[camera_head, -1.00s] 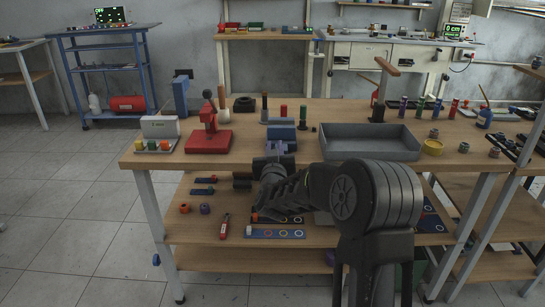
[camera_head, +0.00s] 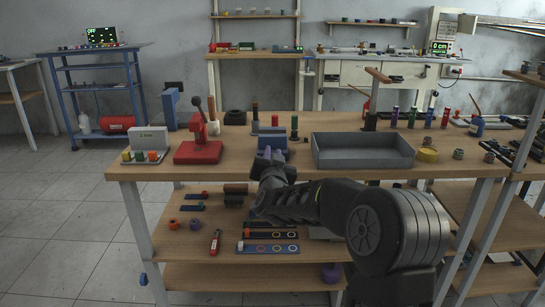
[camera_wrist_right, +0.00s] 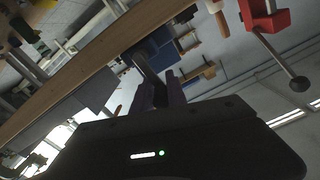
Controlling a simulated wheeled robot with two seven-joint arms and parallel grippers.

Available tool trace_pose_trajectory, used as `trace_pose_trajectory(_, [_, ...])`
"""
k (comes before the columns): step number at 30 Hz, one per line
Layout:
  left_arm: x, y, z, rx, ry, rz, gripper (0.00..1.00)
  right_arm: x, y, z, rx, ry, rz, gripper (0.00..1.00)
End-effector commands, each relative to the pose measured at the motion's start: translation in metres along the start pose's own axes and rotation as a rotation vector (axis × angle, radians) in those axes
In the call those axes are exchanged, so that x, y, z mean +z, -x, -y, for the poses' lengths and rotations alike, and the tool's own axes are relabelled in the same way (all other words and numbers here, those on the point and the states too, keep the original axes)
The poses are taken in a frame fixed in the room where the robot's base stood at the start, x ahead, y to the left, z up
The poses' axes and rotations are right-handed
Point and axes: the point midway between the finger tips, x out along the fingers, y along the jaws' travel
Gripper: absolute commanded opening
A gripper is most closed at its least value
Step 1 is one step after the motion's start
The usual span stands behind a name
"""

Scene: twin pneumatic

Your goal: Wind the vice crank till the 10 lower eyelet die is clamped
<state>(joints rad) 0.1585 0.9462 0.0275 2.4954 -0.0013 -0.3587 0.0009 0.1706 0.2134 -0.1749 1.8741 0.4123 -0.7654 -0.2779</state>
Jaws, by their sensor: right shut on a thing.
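The blue vice (camera_head: 271,140) stands at the front edge of the main bench, left of the grey tray. My right gripper (camera_head: 270,158) is at its near side, just past the bench edge, shut on the vice crank, which the gripper and wrist mostly hide. In the right wrist view my dark fingers (camera_wrist_right: 162,92) reach up toward the blue vice body (camera_wrist_right: 157,48). A red cylinder (camera_head: 275,120) stands behind or on the vice; I cannot tell which. I cannot pick out the 10 lower eyelet die. My left gripper is out of view.
A red lever press (camera_head: 200,150) stands left of the vice, and the grey tray (camera_head: 362,162) to its right. The lower shelf (camera_head: 175,255) under my right forearm holds mats and small parts.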

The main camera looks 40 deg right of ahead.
Motion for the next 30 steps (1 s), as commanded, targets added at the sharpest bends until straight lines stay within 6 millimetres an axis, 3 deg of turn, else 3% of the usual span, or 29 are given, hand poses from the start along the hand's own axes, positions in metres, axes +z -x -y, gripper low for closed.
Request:
trace_pose_trajectory(4, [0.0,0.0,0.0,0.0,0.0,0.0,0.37,0.006,0.001,0.004,-0.008,0.001,0.013,0.0])
trace_pose_trajectory(5, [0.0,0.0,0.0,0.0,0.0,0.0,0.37,0.006,0.001,0.004,-0.008,0.001,0.013,0.19])
trace_pose_trajectory(12, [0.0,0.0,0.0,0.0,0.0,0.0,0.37,0.003,0.001,0.002,-0.004,0.002,0.007,0.37])
trace_pose_trajectory(22, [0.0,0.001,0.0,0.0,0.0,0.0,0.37,0.001,0.005,0.001,-0.002,0.001,0.003,0.37])
trace_pose_trajectory(30, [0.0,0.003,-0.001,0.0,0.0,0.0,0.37,0.001,0.043,0.003,-0.005,0.001,0.005,0.37])
